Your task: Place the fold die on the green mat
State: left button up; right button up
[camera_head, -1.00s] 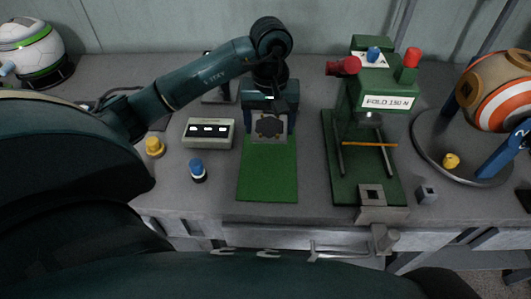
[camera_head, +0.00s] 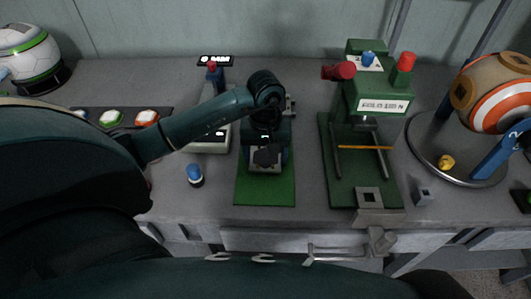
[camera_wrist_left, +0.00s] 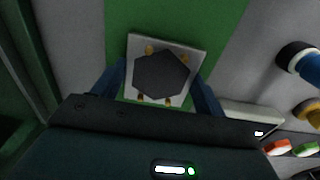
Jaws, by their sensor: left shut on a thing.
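The fold die (camera_wrist_left: 146,98) is a pale square plate with a dark hexagonal face and small yellow pins. My left gripper (camera_head: 267,157) is shut on it, with one blue finger at each side in the left wrist view (camera_wrist_left: 160,88). The die also shows in the head view (camera_head: 264,168), partly hidden under the gripper. It is over the green mat (camera_head: 265,191), around the mat's middle. I cannot tell whether it touches the mat or is just above it. My right gripper is out of view.
A green press (camera_head: 375,102) stands right of the mat, with a grey block (camera_head: 369,198) at its front. A blue-topped peg (camera_head: 195,173) is close left of the mat. A grey box (camera_head: 212,140) is behind the arm. The mat's front part is clear.

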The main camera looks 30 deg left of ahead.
aim_at(266, 157)
pick_arm(q)
jog(key=o, duration=1.1)
jog(key=shift+r, duration=0.3)
notch_tip(266, 157, up, 12)
jog(key=shift+f, duration=0.2)
